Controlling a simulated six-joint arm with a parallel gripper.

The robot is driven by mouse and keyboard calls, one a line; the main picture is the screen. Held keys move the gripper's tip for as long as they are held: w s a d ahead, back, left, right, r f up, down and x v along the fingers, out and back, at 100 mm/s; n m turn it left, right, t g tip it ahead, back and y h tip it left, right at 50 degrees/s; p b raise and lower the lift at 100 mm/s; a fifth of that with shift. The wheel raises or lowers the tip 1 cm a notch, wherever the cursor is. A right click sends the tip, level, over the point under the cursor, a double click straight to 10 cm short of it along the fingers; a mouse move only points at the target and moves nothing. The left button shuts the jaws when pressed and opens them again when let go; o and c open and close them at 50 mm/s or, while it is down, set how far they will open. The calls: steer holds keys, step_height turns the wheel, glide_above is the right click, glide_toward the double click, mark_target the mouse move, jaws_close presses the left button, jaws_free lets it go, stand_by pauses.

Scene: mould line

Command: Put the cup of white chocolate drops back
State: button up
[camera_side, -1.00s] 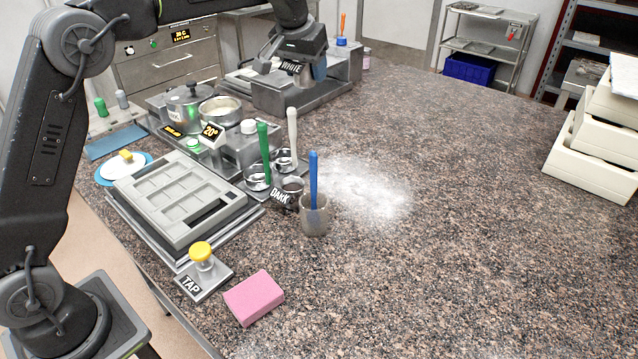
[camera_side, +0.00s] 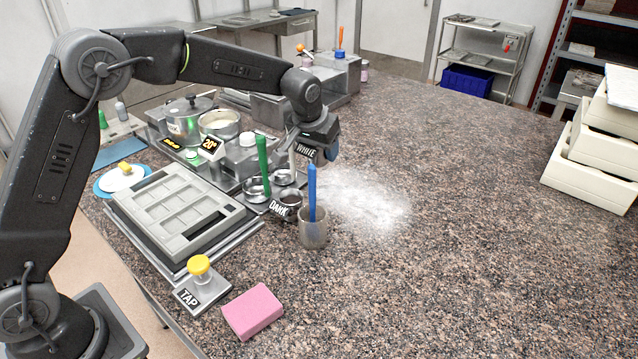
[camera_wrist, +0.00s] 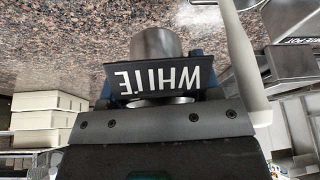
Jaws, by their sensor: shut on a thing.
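My gripper (camera_side: 322,145) is shut on a metal cup with a black WHITE label (camera_side: 306,151), held in the air over the rack's back right end. In the wrist view the grey cup (camera_wrist: 155,42) sits between the jaws, its label (camera_wrist: 160,79) upside down. Its contents are not visible. The rack's metal rings show below, one holding a green-handled tool (camera_side: 262,163). The cup labelled DARK (camera_side: 281,208) stands at the rack's front right. I cannot tell the gap between the held cup and the rings.
A beaker (camera_side: 313,233) with a blue-handled tool stands close by at the front. A pale handle stands by my gripper, shown in the wrist view (camera_wrist: 243,55). White powder (camera_side: 368,203) lies to the right.

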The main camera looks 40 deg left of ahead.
mark_target(322, 191)
step_height(322, 191, down, 9)
steer(key=shift+f, duration=0.2)
stand_by(0.3)
steer(key=shift+f, duration=0.15)
steer(key=o, duration=1)
